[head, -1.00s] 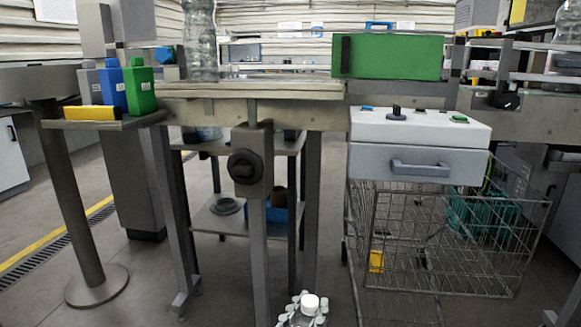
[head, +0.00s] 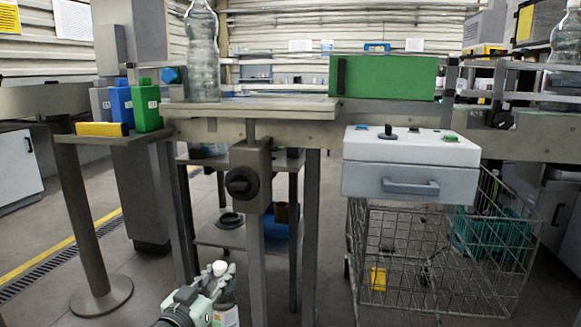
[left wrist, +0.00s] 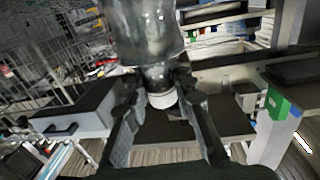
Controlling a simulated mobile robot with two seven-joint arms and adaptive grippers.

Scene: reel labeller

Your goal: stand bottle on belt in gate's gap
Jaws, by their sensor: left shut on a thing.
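My left gripper (head: 218,279) is low in the head view, shut around the neck of a clear bottle with a white cap (head: 220,268). In the left wrist view the bottle (left wrist: 150,35) sits between the two fingers, its white cap toward the wrist. The held bottle is lower in the picture than the conveyor belt (head: 250,103). A green panel (head: 382,78) with a black handle stands at the belt. I cannot make out the gate's gap clearly. Another clear bottle (head: 203,55) stands on the belt left of the panel. My right gripper is not in view.
A small shelf (head: 92,135) at left carries blue and green bottles and a yellow block. A grey control box (head: 410,165) hangs under the belt, above a wire cart (head: 440,255). A post with a black knob (head: 242,182) stands before the belt. The belt front left of the panel is clear.

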